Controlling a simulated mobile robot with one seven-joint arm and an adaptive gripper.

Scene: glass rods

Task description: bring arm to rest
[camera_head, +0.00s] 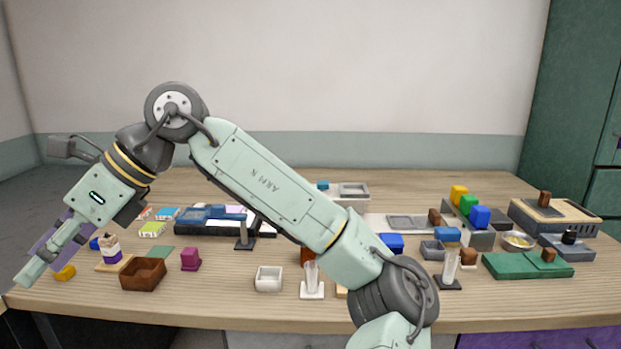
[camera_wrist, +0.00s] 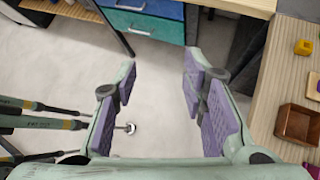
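My gripper (camera_wrist: 158,78) is open and empty in the wrist view, its two purple-padded fingers wide apart with only the pale floor between them. In the head view my gripper (camera_head: 38,262) hangs at the far left, pointing down and left at the table's left edge. My arm rises from the lower right, bends at a high elbow and slopes down to the left across the picture. It hides part of the middle of the table.
The wooden table (camera_head: 210,300) holds many small things. A yellow block (camera_head: 65,273) and a brown open box (camera_head: 143,274) are nearest my gripper. A white box (camera_head: 268,279) stands front centre. A glass rod stand (camera_head: 312,282) is beside my arm. Drawers (camera_wrist: 145,22) show beyond the floor.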

